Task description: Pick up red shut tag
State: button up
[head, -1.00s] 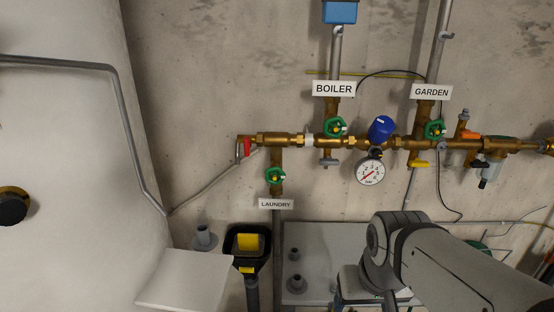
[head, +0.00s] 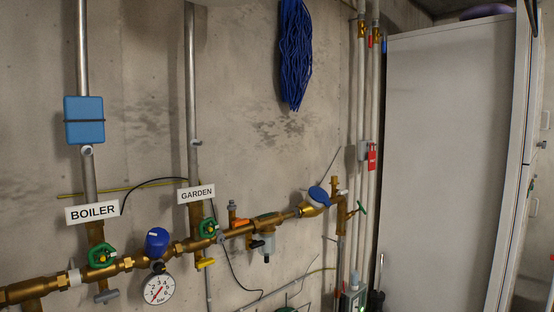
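A red tag (head: 372,158) hangs on the pale vertical pipes at the right of the wall, beside the tall white cabinet. It has light marks that are too small to read. Smaller red pieces (head: 370,41) show higher up on the same pipes, near brass fittings; I cannot tell whether they are tags. My gripper is not in view.
A brass pipe (head: 130,264) with green-handled valves, a pressure gauge (head: 159,289) and BOILER and GARDEN labels runs along the concrete wall. Blue cable (head: 294,60) hangs above it. A tall white cabinet (head: 445,170) stands close right of the tag's pipes.

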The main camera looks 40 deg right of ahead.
aim_at(372, 155)
jog(key=z, duration=3)
jog(key=i, duration=2.55)
jog(key=u, duration=0.8)
